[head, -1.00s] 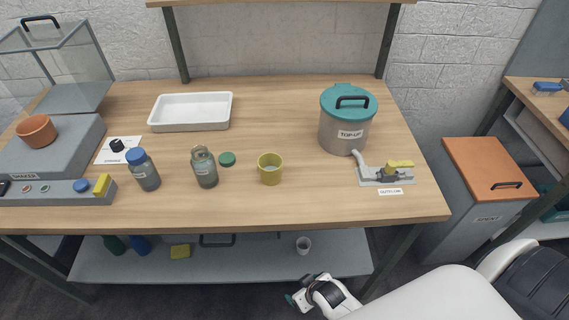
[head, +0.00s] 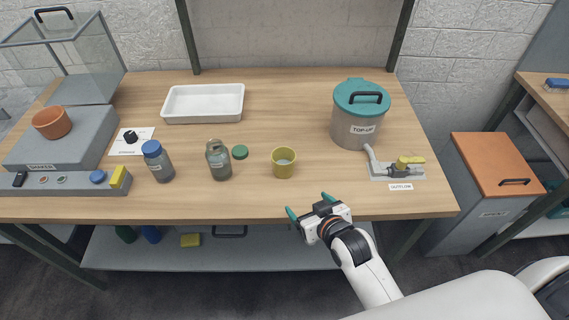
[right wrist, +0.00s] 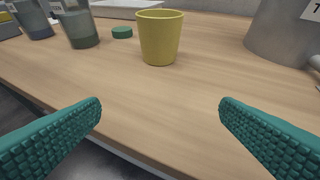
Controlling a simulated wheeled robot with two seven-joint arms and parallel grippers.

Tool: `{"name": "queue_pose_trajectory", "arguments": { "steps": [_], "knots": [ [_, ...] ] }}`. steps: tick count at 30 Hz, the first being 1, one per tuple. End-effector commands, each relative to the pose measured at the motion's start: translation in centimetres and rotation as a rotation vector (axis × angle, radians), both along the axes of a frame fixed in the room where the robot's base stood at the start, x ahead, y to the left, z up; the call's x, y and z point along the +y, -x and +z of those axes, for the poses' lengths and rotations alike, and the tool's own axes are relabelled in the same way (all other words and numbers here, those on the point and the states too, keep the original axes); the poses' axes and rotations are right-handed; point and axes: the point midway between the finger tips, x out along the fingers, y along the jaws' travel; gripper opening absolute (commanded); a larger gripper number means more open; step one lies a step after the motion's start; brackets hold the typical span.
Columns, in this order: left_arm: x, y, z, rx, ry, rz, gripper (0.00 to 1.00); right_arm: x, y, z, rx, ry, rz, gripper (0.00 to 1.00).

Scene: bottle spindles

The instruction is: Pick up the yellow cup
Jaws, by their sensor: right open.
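The yellow cup (head: 284,163) stands upright on the wooden table, right of the green lid and left of the top-up pot. It also shows in the right wrist view (right wrist: 160,38), ahead and centred between the fingers. My right gripper (head: 308,205) is at the table's front edge, nearer to me than the cup and slightly to its right. Its teal fingers are spread wide and empty in the right wrist view (right wrist: 160,120), apart from the cup. My left gripper is not in view.
The top-up pot (head: 358,121) and outflow valve (head: 403,168) stand to the right. A white tray (head: 203,104) lies behind. The tabletop directly before the cup is clear.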

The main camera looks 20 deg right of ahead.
Motion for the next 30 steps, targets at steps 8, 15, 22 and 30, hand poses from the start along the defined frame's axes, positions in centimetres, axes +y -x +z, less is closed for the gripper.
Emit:
{"name": "queue_pose_trajectory", "arguments": {
  "steps": [8, 15, 22, 30],
  "knots": [
    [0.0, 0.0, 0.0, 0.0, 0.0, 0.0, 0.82, 0.3, -3.9, 1.3, -0.207, -0.036, -0.004, 0.86],
    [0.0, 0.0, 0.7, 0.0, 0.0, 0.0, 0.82, 0.7, -7.3, 0.7, -0.226, -0.039, -0.004, 0.86],
    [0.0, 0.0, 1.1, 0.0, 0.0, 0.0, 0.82, 1.0, -10.1, -0.3, -0.223, -0.039, -0.004, 0.86],
    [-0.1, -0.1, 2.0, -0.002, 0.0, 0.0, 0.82, 1.4, -12.5, -0.4, -0.223, -0.038, -0.004, 0.86]
  ]
}}
